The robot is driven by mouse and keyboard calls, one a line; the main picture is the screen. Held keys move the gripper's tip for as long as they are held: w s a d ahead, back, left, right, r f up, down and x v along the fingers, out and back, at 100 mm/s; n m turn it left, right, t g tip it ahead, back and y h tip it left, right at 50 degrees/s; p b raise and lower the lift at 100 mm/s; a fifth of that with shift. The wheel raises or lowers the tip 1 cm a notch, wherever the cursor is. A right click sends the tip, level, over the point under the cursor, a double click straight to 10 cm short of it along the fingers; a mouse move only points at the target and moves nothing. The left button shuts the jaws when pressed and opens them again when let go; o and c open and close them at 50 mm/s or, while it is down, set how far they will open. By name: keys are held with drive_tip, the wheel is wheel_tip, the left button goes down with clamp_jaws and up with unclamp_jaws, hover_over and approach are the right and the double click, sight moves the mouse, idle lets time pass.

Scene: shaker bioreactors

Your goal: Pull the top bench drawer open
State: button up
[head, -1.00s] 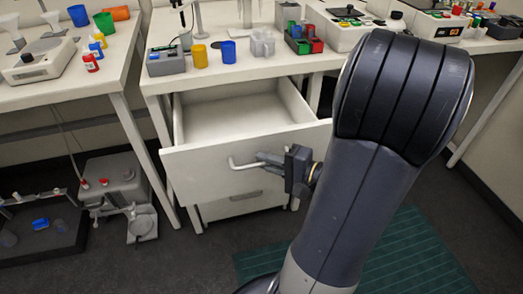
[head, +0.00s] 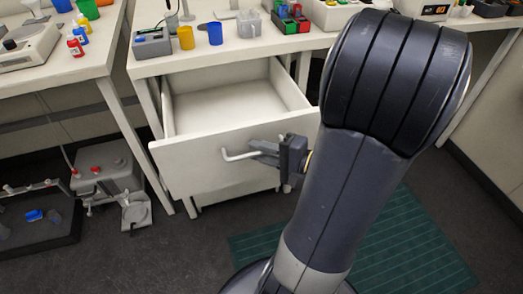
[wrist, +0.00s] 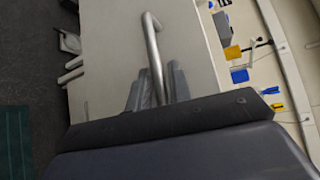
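The top bench drawer (head: 190,150) is pulled well out from under the bench, and its empty inside shows in the head view. Its pale front also shows in the wrist view (wrist: 105,50). A metal bar handle (head: 238,155) is fixed to the front and shows in the wrist view as a bent bar (wrist: 153,50). My gripper (head: 262,150) is at the right part of the handle. In the wrist view its fingers (wrist: 158,84) lie on both sides of the bar and appear closed on it. The exact contact is partly hidden.
The bench top (head: 190,62) above carries a yellow cup (head: 186,38), a blue cup (head: 215,34) and a grey device (head: 151,43). A lower drawer unit (head: 238,190) stands below. Equipment (head: 100,170) sits on the floor at left. A green mat (head: 390,240) lies at right.

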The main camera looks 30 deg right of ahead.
drive_tip(key=p+v, duration=0.1)
drive_tip(key=v, duration=0.9)
drive_tip(key=shift+s, duration=0.35)
drive_tip(key=shift+d+r, duration=0.1)
idle(0.4)
drive_tip(key=shift+b+x, duration=0.5)
drive_tip(key=shift+x, duration=4.9)
